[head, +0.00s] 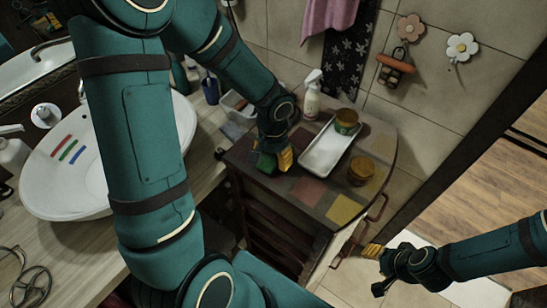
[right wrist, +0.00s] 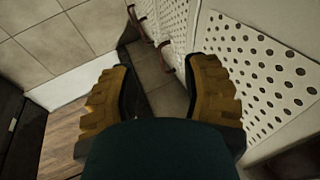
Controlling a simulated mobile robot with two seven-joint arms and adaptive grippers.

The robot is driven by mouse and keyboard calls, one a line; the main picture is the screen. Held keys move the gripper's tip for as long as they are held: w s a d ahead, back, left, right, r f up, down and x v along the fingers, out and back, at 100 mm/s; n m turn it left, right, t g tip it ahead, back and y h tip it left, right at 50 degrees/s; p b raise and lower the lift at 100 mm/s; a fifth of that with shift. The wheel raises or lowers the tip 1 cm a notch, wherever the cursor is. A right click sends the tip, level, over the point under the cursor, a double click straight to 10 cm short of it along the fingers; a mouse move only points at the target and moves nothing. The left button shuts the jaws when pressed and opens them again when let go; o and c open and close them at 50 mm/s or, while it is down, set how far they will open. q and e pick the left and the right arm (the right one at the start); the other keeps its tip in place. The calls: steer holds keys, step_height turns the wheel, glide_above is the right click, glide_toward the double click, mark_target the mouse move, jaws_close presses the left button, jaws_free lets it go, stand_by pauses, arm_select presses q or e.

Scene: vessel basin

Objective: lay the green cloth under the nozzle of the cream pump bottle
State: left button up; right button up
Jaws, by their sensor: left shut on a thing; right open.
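My left gripper (head: 284,160) is low over the cabinet's left front part, in front of the bottle. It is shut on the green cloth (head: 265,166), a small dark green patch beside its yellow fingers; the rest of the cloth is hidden. My right gripper (head: 372,250) is open and empty, off the cabinet's front right side. Its spread fingers also show in the right wrist view (right wrist: 160,88).
A white tray (head: 318,158) with a green-and-amber jar (head: 347,121) lies right of my left gripper. Another amber jar (head: 361,170) stands near the right edge. A white basin (head: 85,175) holds coloured strips at left. The cabinet's front right top is bare.

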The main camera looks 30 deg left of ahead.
arm_select(q)
steer(key=shift+f, duration=0.2)
steer(key=shift+f, duration=0.2)
steer(key=o, duration=1)
steer(key=shift+o, duration=0.2)
steer(key=shift+r, duration=0.1)
